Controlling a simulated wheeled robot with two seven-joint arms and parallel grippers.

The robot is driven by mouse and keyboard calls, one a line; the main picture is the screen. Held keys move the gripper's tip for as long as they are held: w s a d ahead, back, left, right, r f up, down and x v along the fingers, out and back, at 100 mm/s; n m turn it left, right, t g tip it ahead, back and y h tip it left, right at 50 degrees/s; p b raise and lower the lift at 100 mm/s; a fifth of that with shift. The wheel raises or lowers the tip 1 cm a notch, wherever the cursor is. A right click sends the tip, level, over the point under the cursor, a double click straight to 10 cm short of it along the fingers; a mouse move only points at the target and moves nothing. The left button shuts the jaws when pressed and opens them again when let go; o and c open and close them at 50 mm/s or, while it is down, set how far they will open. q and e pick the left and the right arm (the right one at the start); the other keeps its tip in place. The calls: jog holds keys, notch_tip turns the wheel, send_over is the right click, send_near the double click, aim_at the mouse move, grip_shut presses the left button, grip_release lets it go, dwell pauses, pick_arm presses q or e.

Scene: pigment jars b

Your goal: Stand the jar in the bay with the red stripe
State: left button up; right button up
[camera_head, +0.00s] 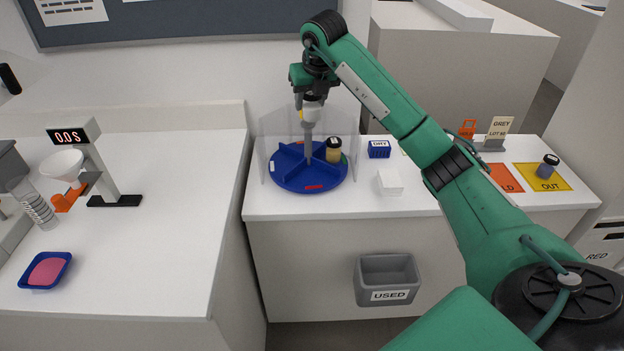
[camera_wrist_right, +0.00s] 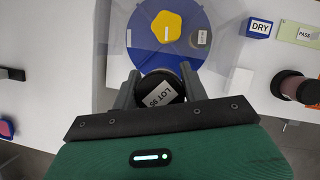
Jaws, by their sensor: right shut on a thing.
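My right gripper (camera_head: 313,96) points down above the blue turntable (camera_head: 290,181). It is shut on a pale jar (camera_head: 314,111), held in the air near the central post. In the right wrist view the jar's black lid, labelled LOT 95 (camera_wrist_right: 166,92), sits between the fingers (camera_wrist_right: 160,80). The red stripe (camera_head: 313,187) marks the turntable's front rim; the bay floor behind it looks empty. An ochre jar (camera_head: 333,152) with a dark lid stands in a bay right of the post. My left gripper is not in view.
Clear panels (camera_head: 350,128) surround the turntable's back and sides. A yellow knob (camera_wrist_right: 166,27) tops its post. A blue DRY box (camera_head: 379,149) and a white block (camera_head: 390,184) stand to the right. Another jar (camera_head: 547,166) stands on the yellow OUT mat (camera_head: 526,171). A grey USED bin (camera_head: 387,268) hangs below.

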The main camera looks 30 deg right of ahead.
aim_at(311, 115)
notch_tip(311, 115, down, 4)
jog(key=shift+f+p, duration=0.25)
jog(key=shift+p, duration=0.15)
notch_tip(311, 115, down, 15)
jog(key=p, duration=0.2)
jog(key=shift+f+p, duration=0.2)
jog(key=shift+p, duration=0.15)
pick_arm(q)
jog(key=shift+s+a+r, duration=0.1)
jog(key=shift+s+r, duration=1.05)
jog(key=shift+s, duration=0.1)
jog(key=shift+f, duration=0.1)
pick_arm(e)
jog(key=shift+f, duration=0.1)
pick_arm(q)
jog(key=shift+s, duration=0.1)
pick_arm(e)
jog(key=o, duration=0.7)
